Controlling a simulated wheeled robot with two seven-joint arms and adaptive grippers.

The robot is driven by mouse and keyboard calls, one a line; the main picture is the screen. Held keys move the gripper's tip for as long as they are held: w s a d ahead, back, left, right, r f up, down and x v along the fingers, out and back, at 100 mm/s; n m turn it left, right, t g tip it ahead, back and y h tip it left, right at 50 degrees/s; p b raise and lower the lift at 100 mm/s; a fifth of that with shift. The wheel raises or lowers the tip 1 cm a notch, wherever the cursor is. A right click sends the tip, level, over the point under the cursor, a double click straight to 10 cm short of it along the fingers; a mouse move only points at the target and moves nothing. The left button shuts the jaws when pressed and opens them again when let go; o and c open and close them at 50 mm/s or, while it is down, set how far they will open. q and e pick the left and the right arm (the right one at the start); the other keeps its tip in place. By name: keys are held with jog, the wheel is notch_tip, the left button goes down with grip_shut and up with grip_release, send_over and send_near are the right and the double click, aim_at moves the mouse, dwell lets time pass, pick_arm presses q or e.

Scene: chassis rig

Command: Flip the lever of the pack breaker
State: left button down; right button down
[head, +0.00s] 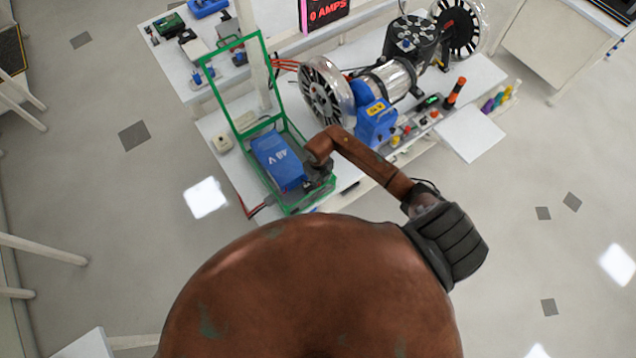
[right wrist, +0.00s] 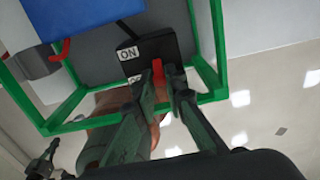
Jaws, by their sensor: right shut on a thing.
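The pack breaker (right wrist: 141,53) is a black box with a white "ON" label in the right wrist view, inside the green frame. A second label below is partly covered by a finger. Its red lever (right wrist: 158,76) stands between the fingers of my right gripper (right wrist: 169,84), which is shut on it. I cannot tell clearly which label the lever points to. In the head view, my right gripper (head: 318,176) is at the right side of the blue 48 V battery pack (head: 277,161), and it and my arm hide the breaker.
The green frame (head: 216,101) stands open around the battery, with bars close to my right gripper. A motor rig with a slotted wheel (head: 325,92) and blue box (head: 376,122) stands to the right. A display (head: 326,12) reads 0 AMPS.

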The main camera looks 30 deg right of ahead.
dwell(0.3)
jog(key=shift+w+d+g+b, duration=0.1)
jog(key=shift+w+g+b, duration=0.3)
jog(key=shift+g+b, duration=0.3)
jog(key=g+b, duration=0.2)
jog(key=b, duration=0.1)
jog(key=w+g+b, duration=0.1)
jog(key=g+b, duration=0.1)
jog(key=b, duration=0.2)
jog(key=w+g+b, duration=0.1)
jog(key=g+b, duration=0.1)
jog(key=b, duration=0.1)
jog(key=shift+w+f+h+b, duration=0.2)
jog(key=shift+w+h+b, duration=0.1)
jog(key=shift+b, duration=0.1)
jog(key=shift+w+a+g+b, duration=0.15)
jog(key=shift+a+g+b, duration=0.05)
jog(key=shift+g+b, duration=0.45)
jog(key=shift+w+g+b, duration=0.15)
jog(key=shift+g+b, duration=0.25)
jog(key=shift+g, duration=0.35)
jog(key=c, duration=2)
grip_release()
jog(key=shift+o, duration=0.2)
